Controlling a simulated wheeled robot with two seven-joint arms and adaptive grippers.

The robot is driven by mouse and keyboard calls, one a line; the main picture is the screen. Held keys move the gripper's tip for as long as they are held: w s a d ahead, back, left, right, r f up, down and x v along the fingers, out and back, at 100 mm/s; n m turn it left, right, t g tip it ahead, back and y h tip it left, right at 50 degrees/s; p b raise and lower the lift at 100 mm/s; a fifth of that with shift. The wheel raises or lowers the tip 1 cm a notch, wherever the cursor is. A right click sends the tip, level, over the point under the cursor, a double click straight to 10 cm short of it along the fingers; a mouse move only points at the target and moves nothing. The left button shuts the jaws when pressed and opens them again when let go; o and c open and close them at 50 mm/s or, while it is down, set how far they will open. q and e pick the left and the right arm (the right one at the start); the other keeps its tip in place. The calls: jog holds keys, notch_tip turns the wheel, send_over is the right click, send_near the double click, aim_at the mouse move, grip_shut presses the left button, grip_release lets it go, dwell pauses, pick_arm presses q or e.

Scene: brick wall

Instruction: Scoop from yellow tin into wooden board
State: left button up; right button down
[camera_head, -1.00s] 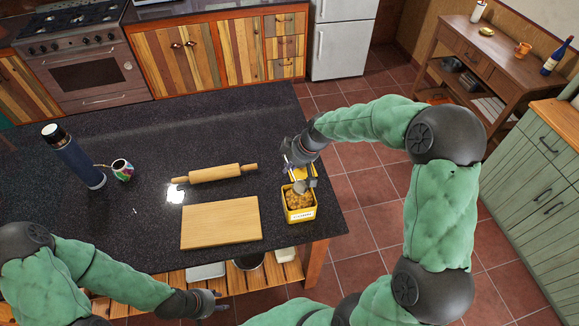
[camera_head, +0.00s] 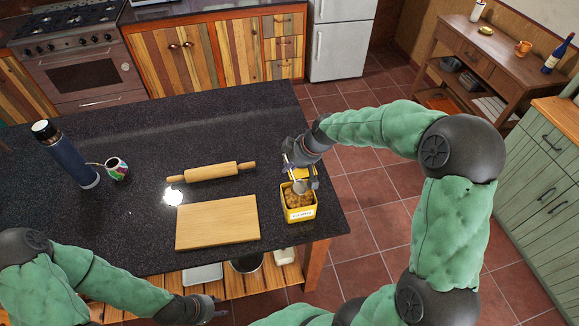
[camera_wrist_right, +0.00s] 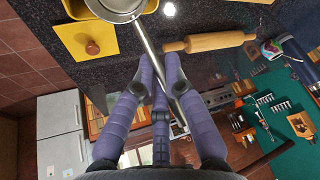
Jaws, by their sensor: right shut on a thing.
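The yellow tin (camera_head: 299,214) stands upright near the counter's right edge, filled with a brown, lumpy content. My right gripper (camera_head: 298,164) is above and behind it, shut on the handle of a metal scoop (camera_head: 303,186). The scoop's head is at the tin's far rim; whether it touches the content I cannot tell. In the right wrist view the scoop handle (camera_wrist_right: 148,48) runs between the purple fingers, and its bowl (camera_wrist_right: 118,5) shows at the top edge. The bare wooden board (camera_head: 217,224) lies left of the tin. My left gripper (camera_head: 217,306) is low, in front of the counter; its opening is unclear.
A rolling pin (camera_head: 212,172) lies behind the board. A blue bottle (camera_head: 70,160) and a gourd-like cup (camera_head: 117,169) stand at the left. A yellow lid with a knob (camera_wrist_right: 88,45) lies beside the tin. The counter between bottle and board is clear.

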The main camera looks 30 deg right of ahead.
aim_at(285, 156)
jog(key=shift+g, duration=0.3)
jog(key=f, duration=0.5)
jog(key=shift+s+d+f, duration=0.15)
jog(key=shift+s+f, duration=0.05)
jog(key=shift+s, duration=0.15)
jog(key=shift+g, duration=0.3)
jog(key=shift+w+r+p, duration=0.2)
jog(key=shift+r+p, duration=1)
jog(key=shift+p, duration=0.05)
jog(key=shift+w+r+p, duration=0.15)
jog(key=shift+r+p, duration=1.05)
jog(key=shift+w+a+r+g+h+p, duration=0.35)
jog(key=shift+r+p, duration=0.2)
jog(key=shift+p, duration=1.05)
jog(key=shift+w+a+r+g+h+p, duration=0.15)
jog(key=shift+w+r+g+p, duration=0.3)
jog(key=shift+p, duration=0.5)
jog(key=shift+w+d+r+g+h+p, duration=0.1)
jog(key=shift+w+r+g+p, duration=0.15)
jog(key=shift+r+g+p, duration=0.5)
